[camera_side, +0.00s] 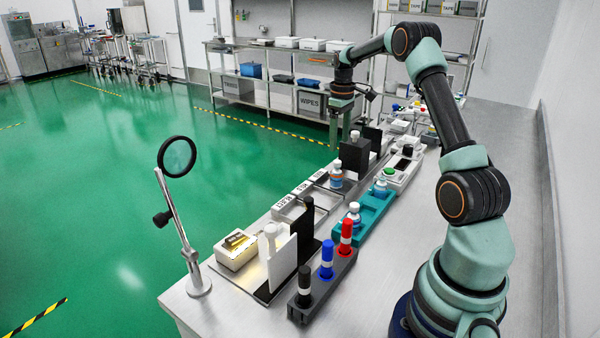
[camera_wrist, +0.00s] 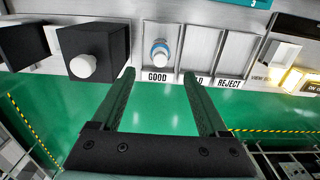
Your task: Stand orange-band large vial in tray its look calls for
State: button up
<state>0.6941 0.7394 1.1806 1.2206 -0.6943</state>
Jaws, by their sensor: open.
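A vial (camera_side: 336,177) with a white cap and what looks like an orange band with blue stands upright in the tray labelled GOOD (camera_side: 320,177). In the wrist view the vial (camera_wrist: 160,50) shows its white cap and blue, and the GOOD tray (camera_wrist: 150,76) holds it. The HOLD tray (camera_wrist: 196,62) and REJECT tray (camera_wrist: 236,60) look empty. My gripper (camera_side: 340,142) is open and empty, behind and above the vial in the side view. In the wrist view the fingers of my gripper (camera_wrist: 158,74) are spread, with the vial beyond them and apart from both.
A black block (camera_side: 354,157) with a white knob stands close to the GOOD tray. A teal rack (camera_side: 372,214) holds white-capped vials. A dark rack (camera_side: 322,290) holds black, blue and red-capped items. A magnifier (camera_side: 178,157), a white panel (camera_side: 283,262) and a cream box (camera_side: 234,252) stand in front.

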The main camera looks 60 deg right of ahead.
jog(key=shift+a+r, duration=0.2)
jog(key=shift+r, duration=0.2)
jog(key=a+r+t, duration=0.1)
jog(key=a+r, duration=0.4)
jog(key=a, duration=0.3)
jog(key=a+r+t, duration=0.1)
jog(key=a+r, duration=0.4)
jog(key=a, duration=0.4)
jog(key=s+a+t, duration=0.3)
jog(key=s+a, duration=0.8)
jog(key=a, duration=0.5)
jog(key=shift+s+t, duration=0.3)
jog(key=shift+s, duration=0.1)
